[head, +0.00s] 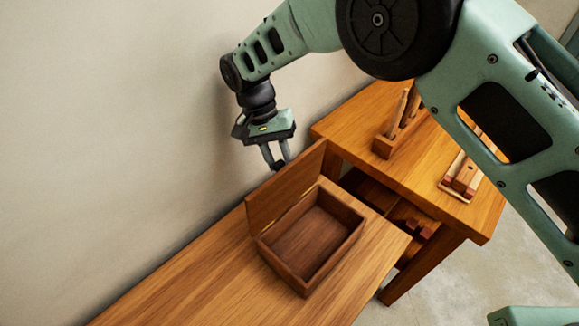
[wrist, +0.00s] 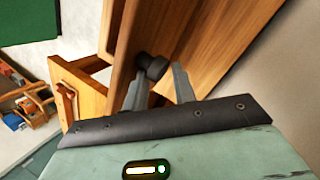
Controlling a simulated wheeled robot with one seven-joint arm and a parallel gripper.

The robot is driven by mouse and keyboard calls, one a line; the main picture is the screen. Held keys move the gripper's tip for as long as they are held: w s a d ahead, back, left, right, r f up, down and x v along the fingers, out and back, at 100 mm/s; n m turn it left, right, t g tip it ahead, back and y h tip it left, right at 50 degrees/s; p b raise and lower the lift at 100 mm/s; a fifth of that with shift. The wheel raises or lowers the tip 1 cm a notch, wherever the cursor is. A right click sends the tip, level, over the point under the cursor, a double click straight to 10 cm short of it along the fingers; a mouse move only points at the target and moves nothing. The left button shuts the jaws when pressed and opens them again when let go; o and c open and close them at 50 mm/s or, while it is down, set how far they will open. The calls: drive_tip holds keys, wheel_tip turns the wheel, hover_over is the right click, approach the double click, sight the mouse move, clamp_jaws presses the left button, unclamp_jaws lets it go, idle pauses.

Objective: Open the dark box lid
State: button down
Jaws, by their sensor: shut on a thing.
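The dark wooden box (head: 328,262) sits on a wooden bench, with its empty inside showing in the head view. Its lid (head: 284,192) stands up along the wall side of the box, raised well clear of the opening. My gripper (head: 275,162) is at the back of the lid, near its upper edge, between lid and wall. In the wrist view my gripper (wrist: 158,82) has its fingers on either side of a dark round knob (wrist: 153,66) on the lid face (wrist: 150,28), and is shut on it. The knob is hidden in the head view.
The bench (head: 195,290) runs along a plain wall (head: 110,120) close behind the lid and my gripper. A higher wooden table (head: 345,125) stands at the right, with a peg holder (head: 385,146) and a small tray of blocks (head: 462,178) on it.

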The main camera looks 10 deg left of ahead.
drive_tip(key=shift+s+a+f, duration=0.35)
drive_tip(key=shift+a+f, duration=0.4)
drive_tip(key=shift+a, duration=0.05)
drive_tip(key=c, duration=1.1)
unclamp_jaws()
drive_tip(key=shift+a, duration=0.1)
drive_tip(key=shift+c, duration=0.2)
wheel_tip(320, 180, up, 11)
drive_tip(key=b, duration=0.3)
drive_tip(key=shift+w+f, duration=0.15)
drive_tip(key=shift+w, duration=0.3)
